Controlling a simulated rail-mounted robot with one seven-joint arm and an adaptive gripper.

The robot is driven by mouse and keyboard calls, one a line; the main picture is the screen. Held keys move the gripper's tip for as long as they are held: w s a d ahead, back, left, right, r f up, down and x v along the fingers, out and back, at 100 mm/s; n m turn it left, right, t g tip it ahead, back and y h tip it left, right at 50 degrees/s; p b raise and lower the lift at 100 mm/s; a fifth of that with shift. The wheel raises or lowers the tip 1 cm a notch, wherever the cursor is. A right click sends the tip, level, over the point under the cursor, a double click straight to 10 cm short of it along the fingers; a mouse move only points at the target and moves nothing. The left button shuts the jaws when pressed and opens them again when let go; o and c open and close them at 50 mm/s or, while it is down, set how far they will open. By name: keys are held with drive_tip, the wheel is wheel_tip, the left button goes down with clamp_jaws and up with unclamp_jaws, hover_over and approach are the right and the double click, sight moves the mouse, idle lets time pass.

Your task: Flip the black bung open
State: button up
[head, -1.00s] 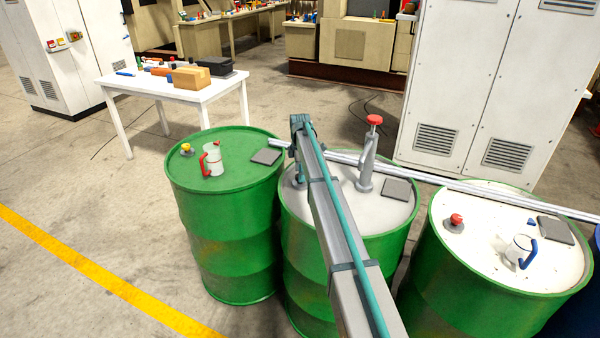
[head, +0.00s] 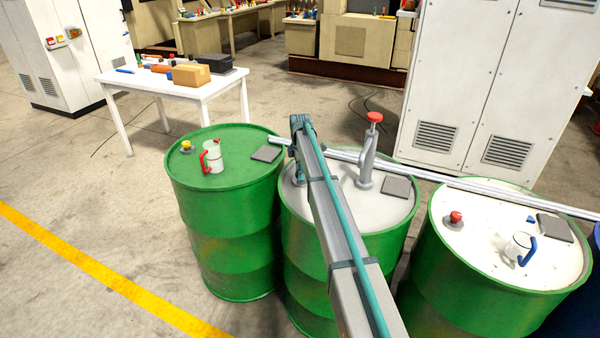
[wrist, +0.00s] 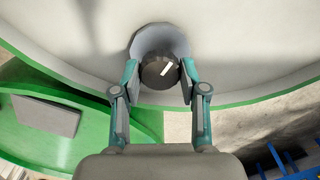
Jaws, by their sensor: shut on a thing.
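The black bung (wrist: 158,72) sits in a round grey collar on the pale top of the middle green drum (head: 340,198). It is a dark round knob with a white mark on its face. In the wrist view my gripper (wrist: 160,80) has one teal fingertip on each side of the bung and is shut on it.
The middle drum also carries a red-topped pump (head: 368,150) and a grey pad (head: 396,187). A left drum (head: 222,220) holds a jug (head: 213,156); a right drum (head: 490,275) holds another jug (head: 520,248). A metal rail (head: 440,181) runs behind. A white table (head: 150,82) stands back left.

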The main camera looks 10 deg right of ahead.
drive_tip(key=shift+m, duration=0.3)
drive_tip(key=m+b, duration=0.2)
drive_tip(key=m, duration=0.3)
drive_tip(key=shift+f+b, duration=0.1)
drive_tip(key=shift+b, duration=0.25)
drive_tip(key=m+b, duration=0.1)
drive_tip(key=m, duration=0.5)
drive_tip(key=shift+m+b, duration=0.3)
drive_tip(key=shift+b, duration=0.1)
drive_tip(key=m+b, duration=0.1)
drive_tip(key=m, duration=1)
drive_tip(key=shift+m+b, duration=0.3)
drive_tip(key=shift+b, duration=0.05)
drive_tip(key=o, duration=1.1)
drive_tip(key=shift+o, duration=0.2)
